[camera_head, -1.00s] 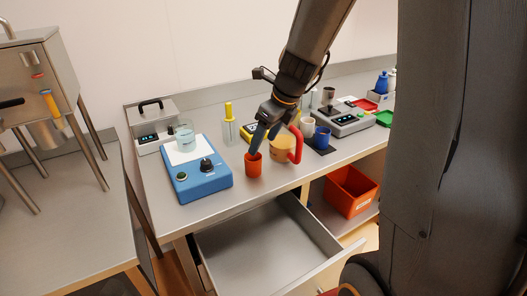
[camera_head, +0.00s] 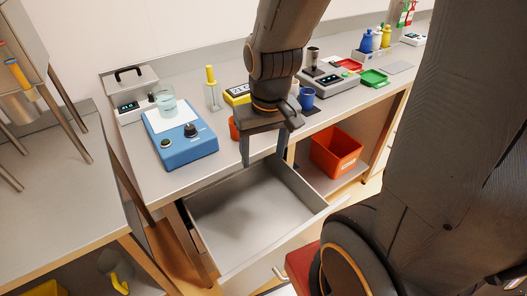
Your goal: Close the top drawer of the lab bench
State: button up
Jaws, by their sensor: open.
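The top drawer (camera_head: 318,203) of the lab bench (camera_head: 186,190) is pulled far out and its grey inside looks empty. Its front panel faces the lower right, with a bar handle (camera_head: 279,273) low on it. My gripper (camera_head: 262,162) points down with its fingers apart and nothing between them. In the picture it overlaps the back part of the drawer, near the bench's front edge. I cannot tell its exact height over the drawer.
A blue hotplate (camera_head: 184,146) with a glass beaker (camera_head: 166,104) stands on the bench. An orange cup (camera_head: 233,128) is partly hidden behind my gripper. A red-orange bin (camera_head: 336,152) sits on the shelf right of the drawer. A steel stand (camera_head: 60,110) is at left.

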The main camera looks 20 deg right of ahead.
aim_at(247, 222)
jog(key=z, duration=0.65)
jog(key=k, duration=1)
jog(key=u, duration=0.4)
